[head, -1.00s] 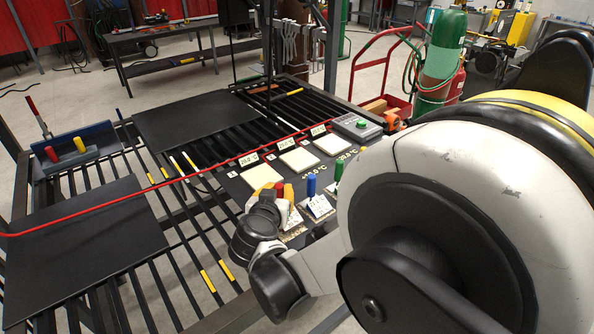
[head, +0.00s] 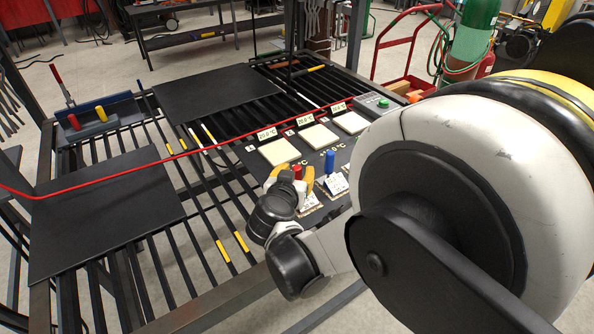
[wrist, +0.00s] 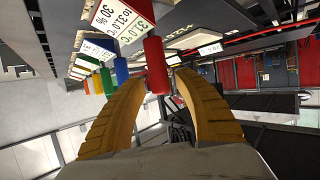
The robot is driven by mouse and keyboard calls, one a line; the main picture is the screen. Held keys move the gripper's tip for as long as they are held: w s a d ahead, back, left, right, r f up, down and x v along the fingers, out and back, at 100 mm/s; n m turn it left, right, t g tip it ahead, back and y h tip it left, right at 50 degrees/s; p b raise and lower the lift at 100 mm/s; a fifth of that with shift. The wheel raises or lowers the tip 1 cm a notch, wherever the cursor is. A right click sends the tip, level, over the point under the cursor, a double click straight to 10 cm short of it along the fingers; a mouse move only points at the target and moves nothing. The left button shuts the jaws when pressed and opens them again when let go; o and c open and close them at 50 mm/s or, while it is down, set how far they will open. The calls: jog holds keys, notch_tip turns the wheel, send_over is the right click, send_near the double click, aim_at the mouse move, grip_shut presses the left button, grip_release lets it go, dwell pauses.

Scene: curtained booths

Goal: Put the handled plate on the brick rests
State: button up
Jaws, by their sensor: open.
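Plates with labels and coloured handles lie in a row on the dark bench panel. The red-handled plate's handle (head: 297,172) stands between the two yellow fingers of my gripper (head: 287,174). In the wrist view the fingers of my gripper (wrist: 165,80) are spread, and the red handle (wrist: 156,65) is upside down between their tips; I cannot tell whether they touch it. A blue-handled plate (head: 333,185) sits to the right. Blue, green and yellow handles also show in the wrist view. A reddish-brown brick-like piece (head: 289,65) lies at the rack's back; I cannot confirm it is a rest.
Pale square pads (head: 279,151) with temperature displays lie behind the plates. A grey box (head: 371,103) with a green button stands beyond. A red cable (head: 120,172) crosses the rack. A blue tray (head: 115,115) sits at left.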

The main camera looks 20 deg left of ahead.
jog(key=p+v, duration=0.2)
jog(key=v, duration=0.9)
jog(key=shift+s+r, duration=0.15)
jog(key=shift+s, duration=0.25)
jog(key=shift+d, duration=0.1)
